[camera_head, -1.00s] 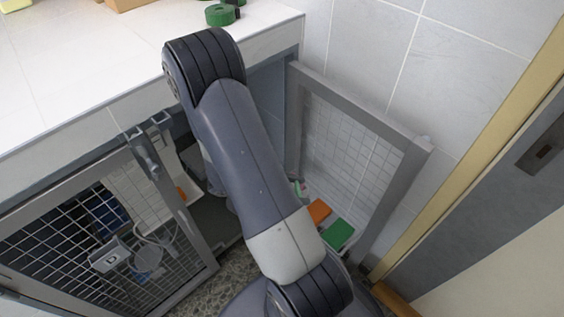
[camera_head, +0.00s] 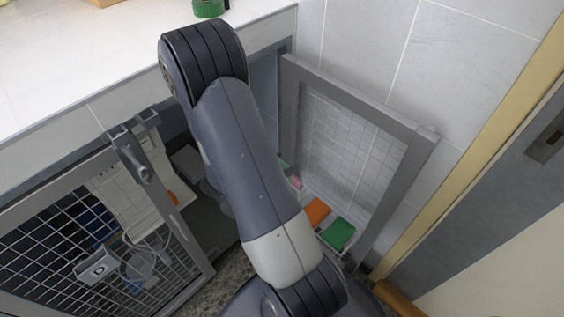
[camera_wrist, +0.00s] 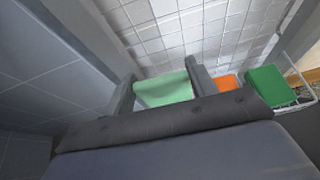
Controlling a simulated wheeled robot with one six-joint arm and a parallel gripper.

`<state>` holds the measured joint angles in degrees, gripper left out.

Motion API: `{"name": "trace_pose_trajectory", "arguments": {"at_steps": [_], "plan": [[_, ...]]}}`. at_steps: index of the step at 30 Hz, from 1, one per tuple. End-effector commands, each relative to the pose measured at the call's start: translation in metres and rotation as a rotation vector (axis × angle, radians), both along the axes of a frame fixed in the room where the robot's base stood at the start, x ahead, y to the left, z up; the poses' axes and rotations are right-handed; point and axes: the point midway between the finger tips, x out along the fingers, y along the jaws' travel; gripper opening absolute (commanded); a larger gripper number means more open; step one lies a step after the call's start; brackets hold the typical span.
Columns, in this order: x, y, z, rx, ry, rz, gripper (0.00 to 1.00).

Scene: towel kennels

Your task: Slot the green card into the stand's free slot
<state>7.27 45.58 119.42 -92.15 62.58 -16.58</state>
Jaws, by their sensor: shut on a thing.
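My gripper (camera_wrist: 161,88) is shut on a pale green card (camera_wrist: 164,89), which shows between its two fingers in the wrist view. To its right, an orange block (camera_wrist: 229,83) and a darker green block (camera_wrist: 270,86) sit side by side near a white wire frame (camera_wrist: 311,65), which may be part of the stand. My arm hides the gripper there. I cannot make out a free slot.
An open mesh door (camera_head: 345,140) stands right of my arm, close to a tiled wall (camera_head: 455,70). Another mesh door (camera_head: 95,235) is at lower left. A white counter (camera_head: 75,60) carries a green round thing (camera_head: 208,8). A small pink thing (camera_head: 295,182) is beside my arm.

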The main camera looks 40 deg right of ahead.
Motion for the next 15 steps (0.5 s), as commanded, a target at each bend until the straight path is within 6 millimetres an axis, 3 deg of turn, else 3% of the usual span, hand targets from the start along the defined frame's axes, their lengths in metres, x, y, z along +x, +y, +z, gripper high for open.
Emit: {"name": "trace_pose_trajectory", "arguments": {"at_steps": [15], "plan": [[0.000, 0.000, -0.040, 0.000, 0.000, -0.001, 0.32]]}}
